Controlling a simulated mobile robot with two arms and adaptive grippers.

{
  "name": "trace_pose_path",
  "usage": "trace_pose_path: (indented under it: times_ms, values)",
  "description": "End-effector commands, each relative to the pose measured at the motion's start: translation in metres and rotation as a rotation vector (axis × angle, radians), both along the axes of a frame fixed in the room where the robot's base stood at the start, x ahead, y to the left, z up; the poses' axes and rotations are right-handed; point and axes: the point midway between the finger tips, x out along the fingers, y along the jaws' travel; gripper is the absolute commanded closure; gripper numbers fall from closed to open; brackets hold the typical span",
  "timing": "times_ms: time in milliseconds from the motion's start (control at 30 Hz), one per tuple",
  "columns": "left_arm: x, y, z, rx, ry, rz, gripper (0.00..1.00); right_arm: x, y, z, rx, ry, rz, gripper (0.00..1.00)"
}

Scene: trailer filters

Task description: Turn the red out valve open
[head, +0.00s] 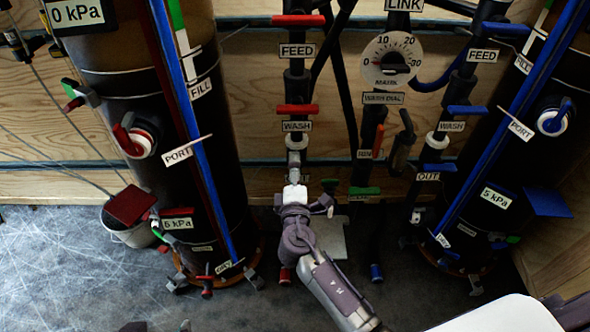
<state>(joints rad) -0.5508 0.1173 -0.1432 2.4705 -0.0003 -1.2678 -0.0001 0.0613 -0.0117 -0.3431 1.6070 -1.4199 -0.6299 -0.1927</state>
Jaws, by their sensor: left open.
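My left gripper (294,182) reaches up from the bottom of the head view to the left pipe column, just below the white fitting (296,141) under the WASH label. It is open. I cannot make out a red out valve handle or its label on this column; the gripper covers the pipe there. I cannot tell whether the gripper touches anything. On the same column, the red wash valve (297,109) and the red feed valve (298,20) have handles lying crosswise. My right gripper is not in view.
A blue out valve (440,167) sits on the right column above its OUT label (428,176). Two dark tanks (135,75) flank the pipes. A dial (390,60) hangs between the columns. A bucket (128,232) stands left, and grey floor (70,285) is clear there.

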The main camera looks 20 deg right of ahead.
Motion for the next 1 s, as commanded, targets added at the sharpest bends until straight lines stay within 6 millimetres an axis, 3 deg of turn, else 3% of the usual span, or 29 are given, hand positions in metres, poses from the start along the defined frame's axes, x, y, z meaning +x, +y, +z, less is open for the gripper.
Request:
trace_pose_path:
  times_ms: [233, 367, 700, 1000]
  values:
    - [0.000, 0.001, -0.001, 0.001, 0.002, 0.001, 0.00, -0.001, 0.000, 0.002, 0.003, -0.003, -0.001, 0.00]
    - [0.000, 0.001, -0.001, 0.001, 0.002, 0.001, 0.00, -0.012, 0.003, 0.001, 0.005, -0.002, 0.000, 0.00]
    - [0.000, 0.000, 0.000, 0.000, 0.001, 0.000, 0.00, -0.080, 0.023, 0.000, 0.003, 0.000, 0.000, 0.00]
    - [0.000, 0.000, 0.000, 0.000, 0.000, 0.000, 0.00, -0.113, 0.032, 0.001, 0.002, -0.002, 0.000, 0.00]
